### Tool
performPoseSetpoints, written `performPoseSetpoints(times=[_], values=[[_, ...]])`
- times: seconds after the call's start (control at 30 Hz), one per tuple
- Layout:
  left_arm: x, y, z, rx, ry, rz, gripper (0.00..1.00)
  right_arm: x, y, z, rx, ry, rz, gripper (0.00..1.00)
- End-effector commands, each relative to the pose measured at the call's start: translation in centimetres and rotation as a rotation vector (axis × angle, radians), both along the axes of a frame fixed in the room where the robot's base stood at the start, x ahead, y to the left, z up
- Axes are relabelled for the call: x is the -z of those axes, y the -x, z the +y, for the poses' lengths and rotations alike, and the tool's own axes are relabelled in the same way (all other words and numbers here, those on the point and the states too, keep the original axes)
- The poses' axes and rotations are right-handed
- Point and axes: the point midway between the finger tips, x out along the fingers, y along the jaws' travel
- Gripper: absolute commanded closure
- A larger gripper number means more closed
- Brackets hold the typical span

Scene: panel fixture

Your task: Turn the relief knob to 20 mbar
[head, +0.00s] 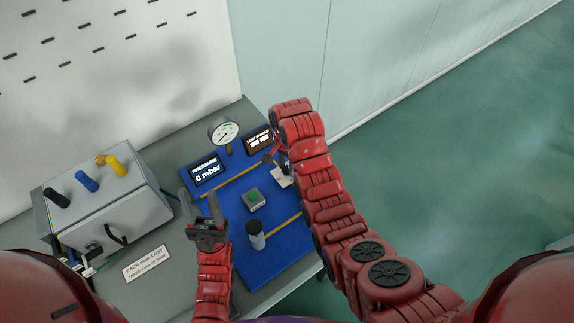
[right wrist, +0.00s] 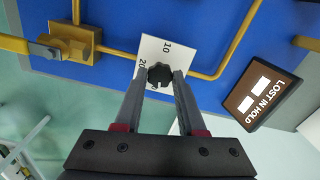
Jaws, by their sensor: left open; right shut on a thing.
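The black relief knob (right wrist: 160,75) sits on a white scale plate (right wrist: 167,48) marked 10 and 20, with another number partly hidden. In the right wrist view my right gripper (right wrist: 160,82) is shut on the knob, one finger on each side. I cannot tell which mark the knob points to. In the head view the white plate (head: 281,178) shows beside my right arm, and my right gripper (head: 272,158) is partly hidden there. The pressure display (head: 207,172) reads 0 mbar. My left gripper (head: 200,205) is open and empty over the blue panel's left edge.
A LOST IN HOLD display (right wrist: 262,91) stands near the knob. A grey box (head: 105,205) with coloured handles stands at left.

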Motion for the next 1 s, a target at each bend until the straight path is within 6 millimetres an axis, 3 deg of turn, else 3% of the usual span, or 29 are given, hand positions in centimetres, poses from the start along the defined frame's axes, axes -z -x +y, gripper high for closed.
performPoseSetpoints(times=[0.27,1.0], values=[[0.02,0.0,0.0,0.0,0.0,0.0,0.5,-0.12,-0.13,-0.07,0.169,-0.001,-0.004,1.0],[0.63,0.0,0.0,0.0,0.0,0.0,0.5,-0.1,-0.14,-0.01,0.865,-0.003,-0.004,1.0]])
